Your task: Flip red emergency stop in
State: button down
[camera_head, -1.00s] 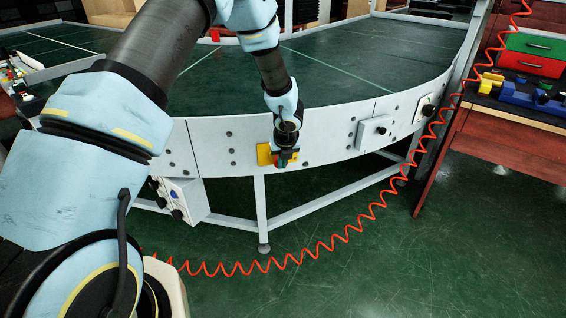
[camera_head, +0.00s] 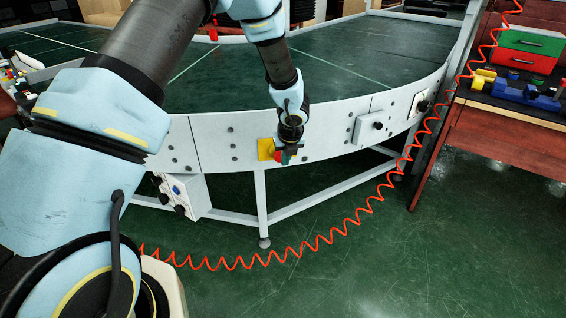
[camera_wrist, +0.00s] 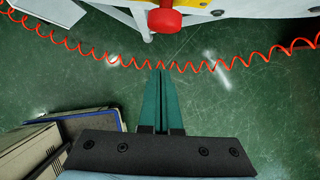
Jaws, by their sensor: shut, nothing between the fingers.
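The red emergency stop (camera_head: 279,157) is a red knob on a yellow plate (camera_head: 265,148), fixed to the outer side of the conveyor's curved white frame. My gripper (camera_head: 289,156) is right in front of it and partly hides it in the head view. In the wrist view the red stop (camera_wrist: 163,18) shows at the top middle, its rounded end toward me. My gripper's two green fingers (camera_wrist: 160,74) are shut together and empty, with their tips just below the stop in the picture. I see a gap there and no clear contact.
The white conveyor frame (camera_head: 220,150) curves behind the stop. A grey control box (camera_head: 372,127) is mounted to the right, and another box (camera_head: 185,195) hangs lower left. A coiled red hose (camera_head: 330,238) hangs across below. A wooden bench (camera_head: 480,150) stands at right.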

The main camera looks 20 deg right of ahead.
jog(key=v, duration=0.7)
jog(key=shift+r+p, duration=0.2)
jog(key=shift+p, duration=0.15)
jog(key=shift+a, duration=0.1)
jog(key=w+a+r+n+g+y+p, duration=0.1)
jog(key=a+r+n+p, duration=0.1)
jog(key=a+r+n, duration=0.5)
jog(key=w+a+r+n+y+p, duration=0.15)
jog(key=a+r+n, duration=0.25)
jog(key=a+n, duration=0.65)
jog(key=s+a+r+n+h+p, duration=0.1)
jog(key=s+a+r+n, duration=0.3)
jog(key=a+n, duration=0.6)
jog(key=s+a+r+n+g+p, duration=0.1)
jog(key=s+a+r+n+p, duration=0.2)
jog(key=s+a+n, duration=0.3)
jog(key=a+r+n, duration=0.1)
jog(key=a+n, duration=0.2)
jog(key=n, duration=0.1)
jog(key=shift+s+a+r+g+h, duration=0.25)
jog(key=shift+s+a+g+h, duration=0.05)
jog(key=shift+s+a+h, duration=0.1)
jog(key=c, duration=1.6)
grip_release()
